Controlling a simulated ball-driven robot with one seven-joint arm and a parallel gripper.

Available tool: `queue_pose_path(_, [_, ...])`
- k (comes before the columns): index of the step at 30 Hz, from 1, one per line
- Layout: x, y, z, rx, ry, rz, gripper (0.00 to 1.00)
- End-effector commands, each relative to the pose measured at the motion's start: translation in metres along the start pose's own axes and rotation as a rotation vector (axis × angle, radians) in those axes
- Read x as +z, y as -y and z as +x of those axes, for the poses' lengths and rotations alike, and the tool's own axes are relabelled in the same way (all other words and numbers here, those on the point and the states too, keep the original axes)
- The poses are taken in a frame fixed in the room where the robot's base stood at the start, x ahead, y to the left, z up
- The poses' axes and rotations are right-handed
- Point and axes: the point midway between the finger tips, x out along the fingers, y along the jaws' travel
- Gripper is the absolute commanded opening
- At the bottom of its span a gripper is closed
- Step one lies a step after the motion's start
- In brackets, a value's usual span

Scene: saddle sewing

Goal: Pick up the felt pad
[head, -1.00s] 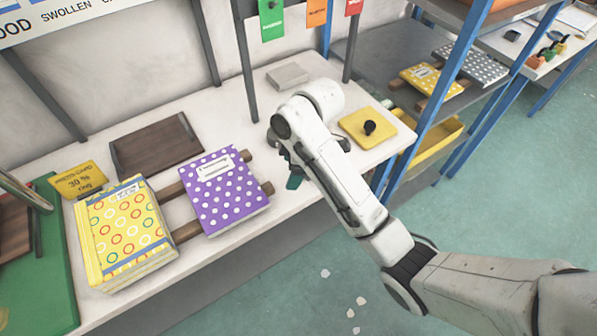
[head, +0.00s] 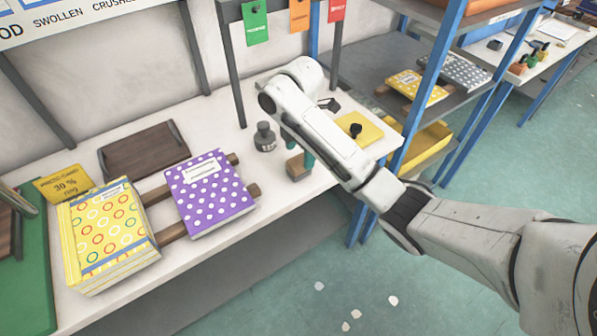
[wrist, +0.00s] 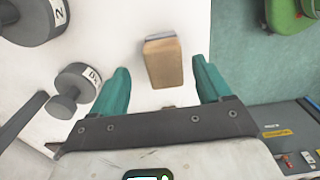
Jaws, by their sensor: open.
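A small tan block with a thin grey layer along one edge (wrist: 164,63) stands on the white table; it looks like the felt pad. In the head view it (head: 297,169) is near the table's front edge, partly covered by my arm. My gripper (wrist: 160,72) is open and empty. In the wrist view its two teal fingers lie left and right of the block, apart from it, with the block between and slightly beyond the tips.
A grey knobbed weight (head: 265,138) stands close left of the block; the wrist view shows two labelled weights. A purple dotted book (head: 210,195) lies on wooden bars to the left. A yellow pad (head: 362,132) with a black knob lies right. Blue shelf posts (head: 425,95) stand beyond.

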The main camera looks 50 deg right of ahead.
Motion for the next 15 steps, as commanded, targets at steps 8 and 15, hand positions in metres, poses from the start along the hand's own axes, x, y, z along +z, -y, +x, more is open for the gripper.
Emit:
queue_pose_path(8, [-0.004,0.003,0.02,-0.001,-0.002,-0.001,0.78])
queue_pose_path(15, [-0.006,0.005,0.048,-0.002,0.0,0.002,0.78])
